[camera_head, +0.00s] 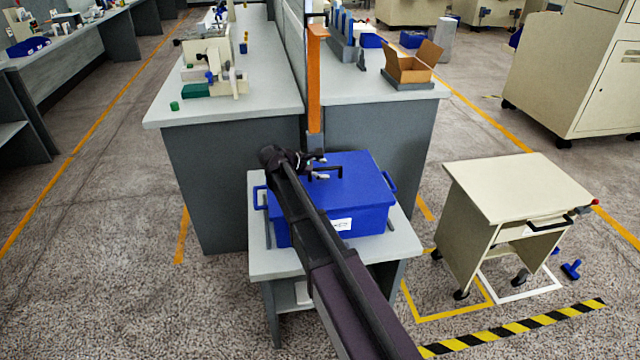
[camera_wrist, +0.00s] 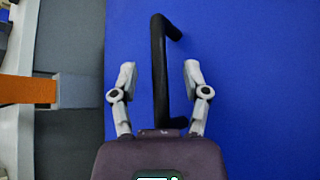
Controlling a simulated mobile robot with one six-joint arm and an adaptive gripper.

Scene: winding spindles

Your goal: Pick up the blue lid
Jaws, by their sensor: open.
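The blue lid (camera_head: 357,178) is on top of a blue box (camera_head: 371,221) that stands on a small grey table. A black handle stands on the lid, seen in the head view (camera_head: 327,170) and the wrist view (camera_wrist: 158,62). The lid's blue surface fills the right of the wrist view (camera_wrist: 255,70). My gripper (camera_head: 318,167) is over the lid at the handle. In the wrist view my gripper (camera_wrist: 159,77) is open, with one finger on each side of the handle and a visible gap to each. The height of the fingertips above the lid is hard to tell.
The small table (camera_head: 266,262) abuts two grey workbenches (camera_head: 235,170) behind it. An orange post (camera_head: 315,85) rises close behind the box. A beige cart (camera_head: 518,185) stands to the right. Open floor (camera_head: 120,260) lies to the left.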

